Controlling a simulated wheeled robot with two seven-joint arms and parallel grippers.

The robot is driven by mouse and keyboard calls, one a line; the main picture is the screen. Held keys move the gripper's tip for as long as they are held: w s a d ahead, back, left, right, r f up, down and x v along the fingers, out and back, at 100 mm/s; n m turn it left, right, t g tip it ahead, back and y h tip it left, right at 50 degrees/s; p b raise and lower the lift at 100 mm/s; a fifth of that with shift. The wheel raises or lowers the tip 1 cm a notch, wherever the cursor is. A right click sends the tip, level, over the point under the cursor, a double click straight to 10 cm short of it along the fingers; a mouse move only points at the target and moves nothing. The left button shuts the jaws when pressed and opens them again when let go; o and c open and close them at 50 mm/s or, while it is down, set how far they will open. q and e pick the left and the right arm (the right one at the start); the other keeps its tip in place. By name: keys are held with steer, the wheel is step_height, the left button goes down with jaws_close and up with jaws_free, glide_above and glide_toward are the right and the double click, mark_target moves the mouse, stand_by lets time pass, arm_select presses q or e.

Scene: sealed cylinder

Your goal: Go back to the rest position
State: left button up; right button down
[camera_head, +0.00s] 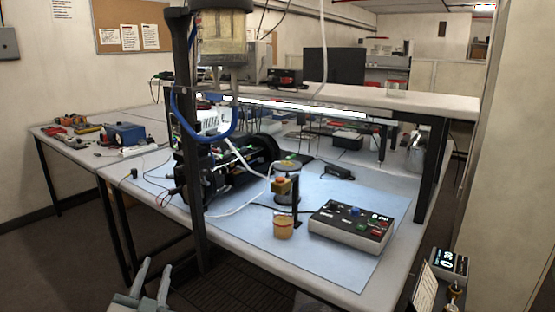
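My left gripper (156,272) shows at the bottom left edge, low in front of the bench. Its two grey fingers stand apart with nothing between them. My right gripper is not in view. On the blue mat (345,255) of the bench stands a small orange-tan cup or cylinder (283,228). Behind it is a small stand holding an orange-topped piece (281,185). A grey control box (351,226) with coloured buttons sits to the right of them.
A black machine (228,170) with cables and white tubing fills the bench's left part. A dark upright post (188,130) rises before the bench. A small digital display (450,262) stands at the lower right. A side table (75,145) holds tools. Floor is open at left.

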arm_select(q)
steer(key=s+d+f+n+g, duration=0.1)
steer(key=s+f+g, duration=0.3)
steer(key=s+f, duration=0.55)
steer(key=s+f+n+g, duration=0.1)
steer(key=s+f+g, duration=0.3)
steer(key=s+f, duration=0.55)
steer(key=s+d+f+n+g+h, duration=0.1)
steer(key=s+d+f+g, duration=0.1)
steer(key=s+f+g, duration=0.5)
steer(key=s+d+f+h, duration=0.1)
steer(key=s+d+f, duration=0.1)
steer(key=s+f, duration=0.65)
steer(key=w+d+f+t+h, duration=0.1)
steer(key=w+d+f, duration=0.1)
steer(key=f, duration=0.6)
steer(key=w+d+f, duration=0.1)
steer(key=w+f, duration=0.1)
steer(key=f, duration=0.6)
steer(key=s+d+f+t, duration=0.2)
steer(key=s+f, duration=0.1)
steer(key=f, duration=1.2)
steer(key=shift+d+f+h, duration=0.15)
steer(key=shift+d+h, duration=0.05)
steer(key=shift+h, duration=0.2)
steer(key=shift+s, duration=0.1)
